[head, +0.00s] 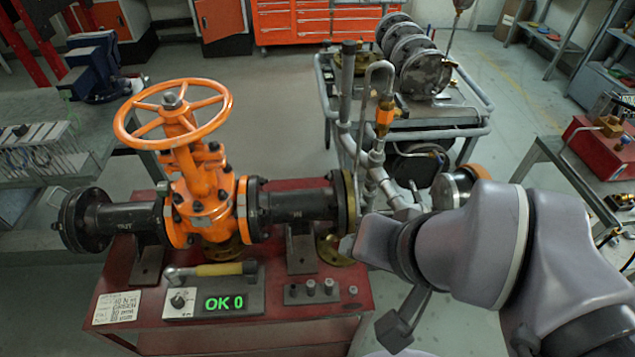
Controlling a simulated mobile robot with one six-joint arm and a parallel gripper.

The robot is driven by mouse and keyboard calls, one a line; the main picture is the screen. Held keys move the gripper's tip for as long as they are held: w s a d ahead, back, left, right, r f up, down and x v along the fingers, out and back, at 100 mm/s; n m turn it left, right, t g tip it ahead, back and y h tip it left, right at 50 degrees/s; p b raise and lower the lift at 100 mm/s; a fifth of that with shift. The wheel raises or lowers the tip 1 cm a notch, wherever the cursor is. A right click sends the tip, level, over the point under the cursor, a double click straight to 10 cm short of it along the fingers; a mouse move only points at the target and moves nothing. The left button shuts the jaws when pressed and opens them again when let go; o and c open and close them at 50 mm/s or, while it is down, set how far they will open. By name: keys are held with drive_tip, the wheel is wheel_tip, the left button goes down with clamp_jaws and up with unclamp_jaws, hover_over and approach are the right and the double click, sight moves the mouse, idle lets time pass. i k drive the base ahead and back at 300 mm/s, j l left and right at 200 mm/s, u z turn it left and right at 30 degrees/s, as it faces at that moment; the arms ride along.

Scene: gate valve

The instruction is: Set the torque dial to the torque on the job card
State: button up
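The torque dial (178,300) is a small round knob on a pale plate at the left end of a dark box on the red bench. Its setting is too small to read. Beside it, a display (223,303) shows "OK 0" in green. The job card (117,307) is a white sheet left of the dial; its small handwriting is not clearly legible. A wrench with a yellow handle (220,269) lies behind the dial box. My gripper (400,328) seems to be the dark part below my wrist, right of the bench and apart from the dial; its fingers cannot be made out.
An orange gate valve (203,195) with a handwheel (172,113) and black flanged pipes stands on the red bench (255,334), behind the dial. Several sockets (311,289) sit in a holder right of the display. A pipe-frame cart (440,131) stands behind my arm.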

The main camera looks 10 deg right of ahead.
sight(177, 302)
drive_tip(key=u, duration=1.4)
